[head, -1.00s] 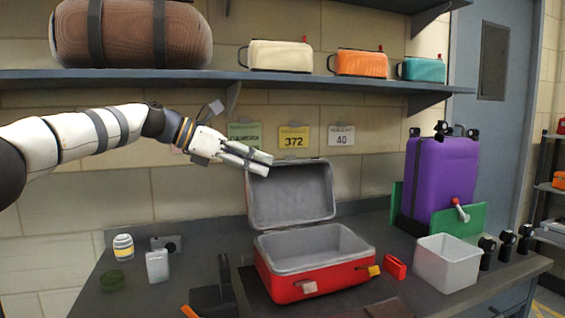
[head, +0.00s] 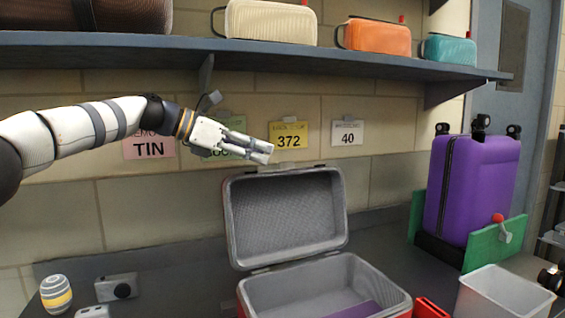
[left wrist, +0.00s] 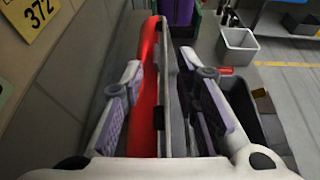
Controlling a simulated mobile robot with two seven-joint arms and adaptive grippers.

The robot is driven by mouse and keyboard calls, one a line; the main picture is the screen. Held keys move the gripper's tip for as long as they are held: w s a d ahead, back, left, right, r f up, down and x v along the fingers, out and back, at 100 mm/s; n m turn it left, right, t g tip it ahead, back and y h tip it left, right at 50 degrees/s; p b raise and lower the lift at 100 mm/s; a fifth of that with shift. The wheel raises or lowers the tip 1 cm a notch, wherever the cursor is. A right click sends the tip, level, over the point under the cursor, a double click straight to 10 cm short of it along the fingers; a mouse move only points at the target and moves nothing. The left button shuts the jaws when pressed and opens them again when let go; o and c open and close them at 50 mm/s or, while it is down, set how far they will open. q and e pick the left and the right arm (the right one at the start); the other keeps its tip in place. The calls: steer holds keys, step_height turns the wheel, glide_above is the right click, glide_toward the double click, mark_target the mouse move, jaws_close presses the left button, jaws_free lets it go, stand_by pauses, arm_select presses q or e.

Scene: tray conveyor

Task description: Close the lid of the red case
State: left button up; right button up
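The red case has its lid (head: 285,215) standing open and upright, grey lining facing me. The case's grey-lined lower part (head: 320,285) is cut off by the bottom of the head view. My left gripper (head: 266,152) is at the lid's top edge, left of its middle. In the left wrist view, the left gripper's (left wrist: 168,75) two fingers are spread, and the lid (left wrist: 156,95) runs edge-on between them, red shell on the left. Gaps show on both sides, so the gripper does not appear to hold it. My right gripper is not in view.
A shelf (head: 190,43) with several small cases runs above my left arm. A purple suitcase (head: 475,185) stands at the right behind a green panel (head: 495,245). A grey bin (head: 500,290) is beside the case. A striped jar (head: 56,294) stands at the left.

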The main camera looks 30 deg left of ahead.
arm_select(q)
steer(key=x, duration=0.4)
steer(key=f+x, duration=0.1)
steer(key=x, duration=0.1)
steer(key=shift+w+a+b, duration=0.1)
steer(key=shift+a+b, duration=0.2)
steer(key=shift+b, duration=0.1)
steer(key=shift+w+d, duration=0.25)
steer(key=shift+d, duration=0.05)
steer(key=shift+r, duration=0.1)
jaws_close()
